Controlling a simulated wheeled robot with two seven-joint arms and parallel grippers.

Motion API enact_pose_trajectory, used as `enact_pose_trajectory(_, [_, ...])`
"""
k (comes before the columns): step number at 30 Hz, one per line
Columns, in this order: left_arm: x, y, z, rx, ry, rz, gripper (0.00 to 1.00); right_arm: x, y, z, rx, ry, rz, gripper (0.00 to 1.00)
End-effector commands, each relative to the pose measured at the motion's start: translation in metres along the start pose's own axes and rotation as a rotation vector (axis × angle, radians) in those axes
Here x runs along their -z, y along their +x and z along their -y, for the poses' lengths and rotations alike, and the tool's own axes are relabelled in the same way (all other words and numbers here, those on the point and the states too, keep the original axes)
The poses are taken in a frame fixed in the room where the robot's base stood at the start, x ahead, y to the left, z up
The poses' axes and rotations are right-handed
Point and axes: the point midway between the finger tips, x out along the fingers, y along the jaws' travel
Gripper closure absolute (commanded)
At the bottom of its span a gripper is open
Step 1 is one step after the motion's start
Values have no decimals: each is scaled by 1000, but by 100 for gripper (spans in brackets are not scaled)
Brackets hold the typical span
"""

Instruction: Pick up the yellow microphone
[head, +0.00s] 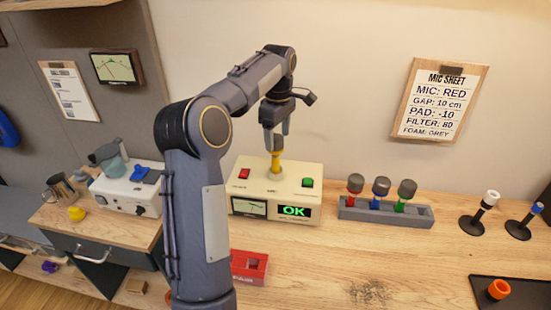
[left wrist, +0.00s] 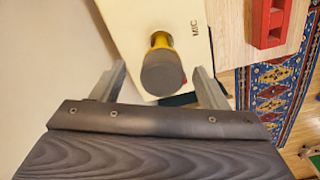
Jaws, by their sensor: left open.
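The yellow microphone (head: 276,165) stands upright on top of the cream tester box (head: 242,208), below my left gripper (head: 275,142). In the left wrist view the microphone's grey round head (left wrist: 163,74) hides most of its yellow body (left wrist: 160,40). My left gripper (left wrist: 160,84) is open, with one finger on each side of the head and visible gaps to both. My right gripper is not in view.
The box has a red button (head: 244,174), a green button (head: 308,182) and an "OK" display (head: 294,211). A grey rack (head: 372,213) holds red, blue and green microphones to the right. A red block (head: 249,267) lies in front.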

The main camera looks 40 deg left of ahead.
Motion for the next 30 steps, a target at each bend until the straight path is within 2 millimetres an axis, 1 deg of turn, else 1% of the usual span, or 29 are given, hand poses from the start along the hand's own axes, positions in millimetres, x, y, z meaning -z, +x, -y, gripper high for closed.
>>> enact_pose_trajectory(1, [1, 6, 1, 3, 0, 1, 33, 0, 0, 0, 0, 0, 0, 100])
enact_pose_trajectory(5, [2, 20, 3, 3, 2, 2, 33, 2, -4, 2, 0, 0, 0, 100])
enact_pose_trajectory(9, [5, 41, 6, 3, 1, 2, 33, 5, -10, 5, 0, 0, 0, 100])
enact_pose_trajectory(12, [4, 54, 5, 1, 3, 2, 33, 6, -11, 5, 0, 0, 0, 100])
enact_pose_trajectory(15, [4, 60, 4, -2, 4, 2, 33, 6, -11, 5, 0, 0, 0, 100])
enact_pose_trajectory(21, [4, 61, 4, -3, 4, 2, 33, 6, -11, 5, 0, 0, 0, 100])
enact_pose_trajectory(22, [4, 61, 4, -3, 4, 2, 34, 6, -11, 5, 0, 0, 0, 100])
enact_pose_trajectory(23, [4, 61, 4, -3, 4, 2, 38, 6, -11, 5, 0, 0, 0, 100])
enact_pose_trajectory(30, [4, 61, 4, -3, 4, 2, 69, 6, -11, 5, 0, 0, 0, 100])
